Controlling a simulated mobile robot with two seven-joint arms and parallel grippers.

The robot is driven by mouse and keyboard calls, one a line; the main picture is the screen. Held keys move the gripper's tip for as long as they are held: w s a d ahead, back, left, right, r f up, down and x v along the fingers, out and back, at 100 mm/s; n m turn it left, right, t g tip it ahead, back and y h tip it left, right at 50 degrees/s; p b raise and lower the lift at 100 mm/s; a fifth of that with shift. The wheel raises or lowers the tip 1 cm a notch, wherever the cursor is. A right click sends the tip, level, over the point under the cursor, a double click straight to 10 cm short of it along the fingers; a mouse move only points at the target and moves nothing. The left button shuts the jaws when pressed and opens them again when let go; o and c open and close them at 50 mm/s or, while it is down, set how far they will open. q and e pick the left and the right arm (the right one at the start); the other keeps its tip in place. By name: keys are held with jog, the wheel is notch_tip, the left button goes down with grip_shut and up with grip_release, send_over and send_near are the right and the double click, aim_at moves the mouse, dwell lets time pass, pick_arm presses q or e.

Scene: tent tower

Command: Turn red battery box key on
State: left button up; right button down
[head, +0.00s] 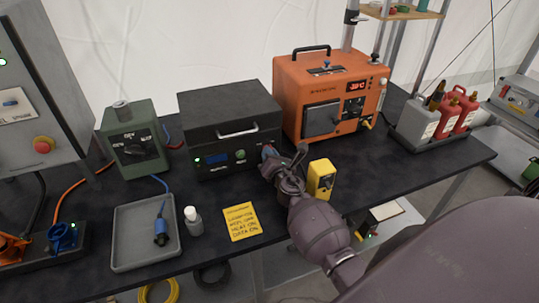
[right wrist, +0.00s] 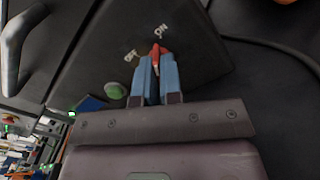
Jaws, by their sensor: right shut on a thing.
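The black battery box (head: 228,106) stands on the dark table, with a handle, a small display and a green button on its front. My right gripper (head: 268,152) is at the right end of that front. In the right wrist view, the blue fingertips of my right gripper (right wrist: 157,72) are shut on the red key (right wrist: 155,52). White ON and OFF labels show beside the key on the box face (right wrist: 190,45). The visible red part of the key points roughly toward ON; its lower part is hidden between the fingers. My left gripper is not in view.
An orange device (head: 329,92) stands right of the box, and a green switch box (head: 132,138) left. A yellow box (head: 321,178) is close beside my right gripper.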

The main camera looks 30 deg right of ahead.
jog(key=shift+f+m, duration=0.1)
jog(key=shift+m, duration=1.3)
jog(key=c, duration=1.3)
grip_release()
